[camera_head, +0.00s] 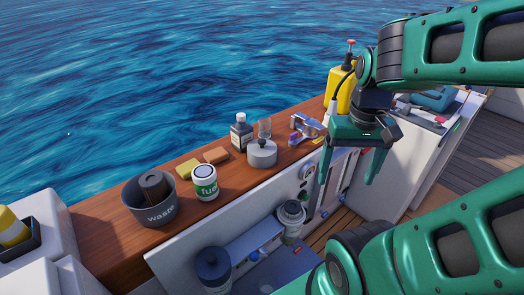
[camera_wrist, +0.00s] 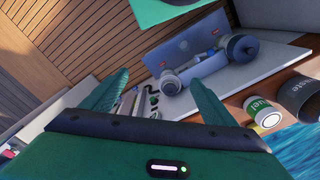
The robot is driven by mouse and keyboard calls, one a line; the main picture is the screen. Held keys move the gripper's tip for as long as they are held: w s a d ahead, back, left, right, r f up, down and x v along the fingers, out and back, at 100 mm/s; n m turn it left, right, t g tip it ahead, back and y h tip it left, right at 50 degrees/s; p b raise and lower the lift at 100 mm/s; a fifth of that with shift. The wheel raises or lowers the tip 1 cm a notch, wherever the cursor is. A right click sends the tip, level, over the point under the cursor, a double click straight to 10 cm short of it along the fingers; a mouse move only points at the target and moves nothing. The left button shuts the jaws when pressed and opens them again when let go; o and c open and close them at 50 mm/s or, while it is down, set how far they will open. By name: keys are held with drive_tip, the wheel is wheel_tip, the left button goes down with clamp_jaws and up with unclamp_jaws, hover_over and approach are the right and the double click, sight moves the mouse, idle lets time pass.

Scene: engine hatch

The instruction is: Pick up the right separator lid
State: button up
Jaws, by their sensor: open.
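A grey round metal piece with a raised top (camera_head: 262,153), which looks like a separator lid, sits on the wooden bench top beside a dark bottle.
On the wooden bench (camera_head: 105,212) stand a waste bin (camera_head: 158,213), a fuel can (camera_head: 204,184), sponges (camera_head: 188,168), a bottle (camera_head: 241,134), a purple-grey tool (camera_head: 305,128) and a yellow sprayer (camera_head: 340,90).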

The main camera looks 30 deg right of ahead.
drive_tip(key=o, duration=0.4)
drive_tip(key=w+f+n, duration=0.1)
drive_tip(key=w, duration=0.5)
drive_tip(key=w+f+n+t, duration=0.1)
drive_tip(key=w+n, duration=0.1)
drive_tip(key=w, duration=0.5)
drive_tip(key=w+f+n+t, duration=0.1)
drive_tip(key=w+n, duration=0.1)
drive_tip(key=w, duration=0.4)
drive_tip(key=shift+w+d, duration=0.3)
drive_tip(key=shift+c, duration=0.2)
drive_tip(key=n+t, duration=0.2)
drive_tip(key=n, duration=0.1)
approach(262, 147)
drive_tip(key=shift+s+d+f+y, duration=0.1)
drive_tip(key=shift+d+y, duration=0.3)
drive_tip(key=shift+d, duration=0.05)
drive_tip(key=shift+w+a+f, duration=0.1)
drive_tip(key=shift+w+f, duration=0.1)
drive_tip(key=shift+w, duration=0.15)
drive_tip(key=x, duration=0.5)
drive_tip(key=shift+w, duration=0.1)
drive_tip(key=shift+x, duration=2.8)
drive_tip(key=shift+d, duration=0.2)
drive_tip(key=c, duration=0.9)
